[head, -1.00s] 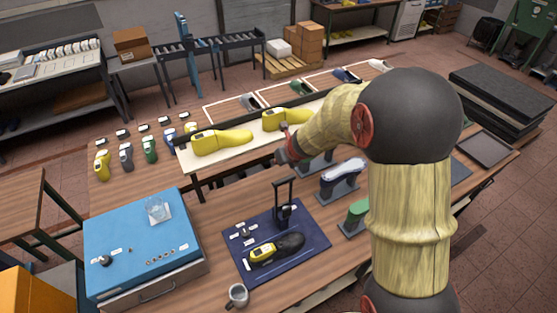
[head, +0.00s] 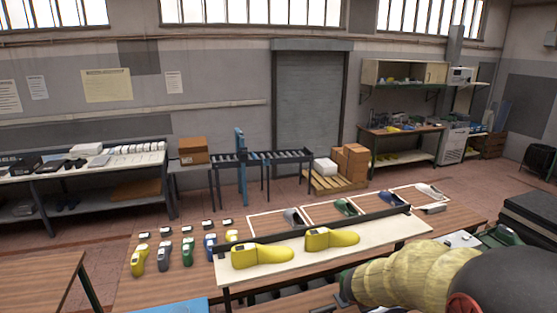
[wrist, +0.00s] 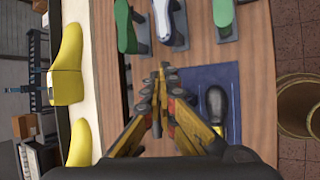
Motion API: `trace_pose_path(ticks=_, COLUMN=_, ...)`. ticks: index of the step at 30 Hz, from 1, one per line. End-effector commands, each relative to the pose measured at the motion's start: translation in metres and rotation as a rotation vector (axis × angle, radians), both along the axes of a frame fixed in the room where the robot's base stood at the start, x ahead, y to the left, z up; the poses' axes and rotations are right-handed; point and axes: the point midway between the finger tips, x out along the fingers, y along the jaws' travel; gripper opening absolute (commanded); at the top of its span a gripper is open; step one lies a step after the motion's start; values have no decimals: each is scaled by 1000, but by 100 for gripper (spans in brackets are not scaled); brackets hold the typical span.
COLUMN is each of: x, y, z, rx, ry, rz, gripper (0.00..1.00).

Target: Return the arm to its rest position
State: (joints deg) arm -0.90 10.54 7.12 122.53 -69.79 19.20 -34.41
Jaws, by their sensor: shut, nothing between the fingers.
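My arm (head: 400,278), yellow and dark grey, shows at the lower right of the head view, bent low over the bench. My gripper (wrist: 161,78) shows in the wrist view with its yellow and black fingers closed together and nothing between them. In the head view the gripper is hidden.
Two yellow lasts (head: 262,254) (head: 331,239) stand on a pale raised board (head: 240,273). Green and white-blue lasts (wrist: 126,30) (wrist: 165,20) stand on grey stands near the fingers. Small lasts (head: 164,254) line the bench's left. A dark stack (head: 530,215) stands at right.

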Motion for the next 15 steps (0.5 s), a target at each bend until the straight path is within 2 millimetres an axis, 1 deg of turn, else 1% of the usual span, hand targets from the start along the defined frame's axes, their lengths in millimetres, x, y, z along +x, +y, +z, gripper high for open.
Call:
trace_pose_path(ticks=1, x=-21, y=-9, z=-8, rx=57, ry=-26, rz=-157, gripper=0)
trace_pose_path(ticks=2, x=-35, y=-14, z=-9, rx=97, ry=-42, rz=-257, gripper=0)
trace_pose_path(ticks=3, x=-56, y=-19, z=-12, rx=149, ry=-59, rz=-391, gripper=0)
trace_pose_path(ticks=5, x=-86, y=-23, z=-17, rx=227, ry=-83, rz=-578, gripper=0)
trace_pose_path(ticks=6, x=-105, y=-23, z=-22, rx=276, ry=-95, rz=-686, gripper=0)
trace_pose_path(ticks=8, x=-132, y=-20, z=-29, rx=346, ry=-108, rz=-833, gripper=0)
trace_pose_path(ticks=9, x=-149, y=-17, z=-35, rx=391, ry=-116, rz=-922, gripper=0)
trace_pose_path(ticks=11, x=-173, y=-10, z=-43, rx=457, ry=-123, rz=-1043, gripper=0)
trace_pose_path(ticks=12, x=-188, y=-5, z=-49, rx=500, ry=-124, rz=-1116, gripper=0)
trace_pose_path(ticks=15, x=-222, y=10, z=-65, rx=602, ry=-122, rz=-1269, gripper=0)
